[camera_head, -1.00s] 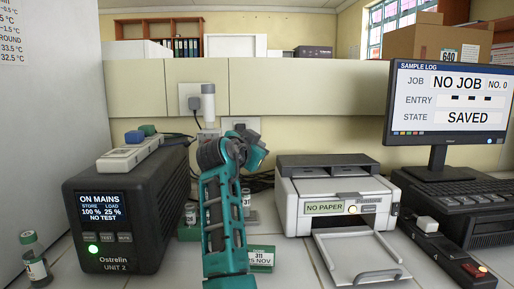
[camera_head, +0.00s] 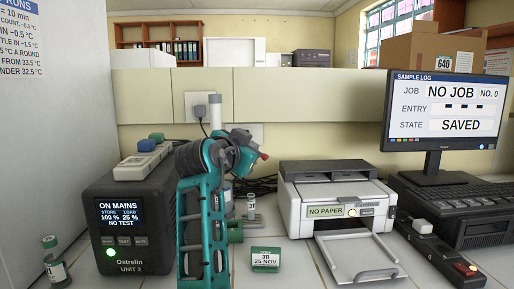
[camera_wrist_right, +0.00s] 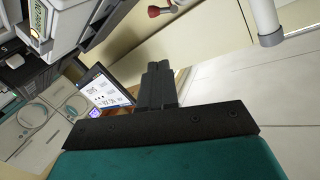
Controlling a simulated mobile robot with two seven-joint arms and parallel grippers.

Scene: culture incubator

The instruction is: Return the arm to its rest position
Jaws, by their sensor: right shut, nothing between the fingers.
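My right arm (camera_head: 203,215), teal and dark grey, rises from the bottom edge in the head view and bends over at its top. It stands between the black Ostrelin unit and the printer. My right gripper (camera_wrist_right: 157,84) shows in the wrist view with its dark fingers together and nothing between them. In the head view I cannot make out its fingers apart from the folded arm. My left gripper is not in view.
The Ostrelin unit (camera_head: 128,230) stands close on the arm's left. A green-based card (camera_head: 265,258) and a small vial (camera_head: 251,207) are just to its right. The printer (camera_head: 338,200), its tray pulled out, and the monitor (camera_head: 445,110) stand further right. A green-capped bottle (camera_head: 55,262) is far left.

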